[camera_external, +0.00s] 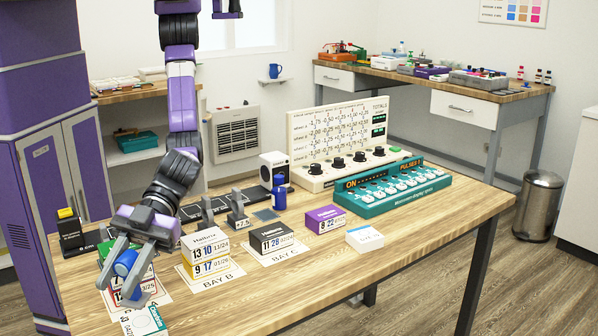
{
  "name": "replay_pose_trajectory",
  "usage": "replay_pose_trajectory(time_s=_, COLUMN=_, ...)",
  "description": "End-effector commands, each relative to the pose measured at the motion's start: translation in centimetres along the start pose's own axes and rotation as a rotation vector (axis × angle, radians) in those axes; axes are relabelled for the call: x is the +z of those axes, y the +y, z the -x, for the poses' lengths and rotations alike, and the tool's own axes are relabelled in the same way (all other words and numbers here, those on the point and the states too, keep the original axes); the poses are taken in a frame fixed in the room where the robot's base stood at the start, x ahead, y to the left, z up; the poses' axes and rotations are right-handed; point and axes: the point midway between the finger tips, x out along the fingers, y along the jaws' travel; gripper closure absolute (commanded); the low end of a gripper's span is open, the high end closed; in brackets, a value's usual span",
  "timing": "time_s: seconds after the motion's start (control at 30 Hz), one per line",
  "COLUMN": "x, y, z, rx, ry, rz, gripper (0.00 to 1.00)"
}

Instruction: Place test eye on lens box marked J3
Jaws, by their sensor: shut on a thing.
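My gripper (123,284) is at the left front of the table, shut on a small blue rounded object (126,263), which may be the test eye. Its fingers hide part of it. Below and behind the gripper is a stack of lens boxes (118,299), partly covered by the fingers; I cannot tell whether the held object touches it. To its right stand a white and yellow stack (210,266) on the BAY B card and a dark-topped box (271,244) on the BAY C card. A purple-topped box (326,219) stands farther right. I cannot read a J3 mark on any box.
A white and teal box (143,321) lies at the front left edge. A blue bottle (279,196), a cream dial panel (345,168) and a teal console (393,190) stand behind. The table's right front is clear.

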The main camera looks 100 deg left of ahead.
Motion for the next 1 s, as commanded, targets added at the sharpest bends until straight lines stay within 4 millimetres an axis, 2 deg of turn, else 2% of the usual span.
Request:
replay_pose_trajectory(time_s=0.17, x=1.0, y=-0.1, z=-0.4, rx=0.001, ry=-0.001, rz=0.000, gripper=1.00)
replay_pose_trajectory(time_s=0.4, x=4.0, y=-0.7, z=-1.6, rx=0.000, ry=-0.001, rz=0.001, gripper=1.00)
replay_pose_trajectory(time_s=0.8, x=4.4, y=-0.8, z=-1.8, rx=-0.001, ry=0.001, rz=-0.001, gripper=1.00)
replay_pose_trajectory(time_s=0.83, x=4.3, y=-0.8, z=-1.8, rx=-0.001, ry=0.000, rz=-0.001, gripper=0.64)
replay_pose_trajectory(time_s=0.9, x=4.3, y=-0.8, z=-1.8, rx=-0.001, ry=0.000, rz=-0.001, gripper=0.50)
replay_pose_trajectory(time_s=1.0, x=4.3, y=-0.8, z=-1.8, rx=0.000, ry=0.000, rz=-0.001, gripper=0.48)
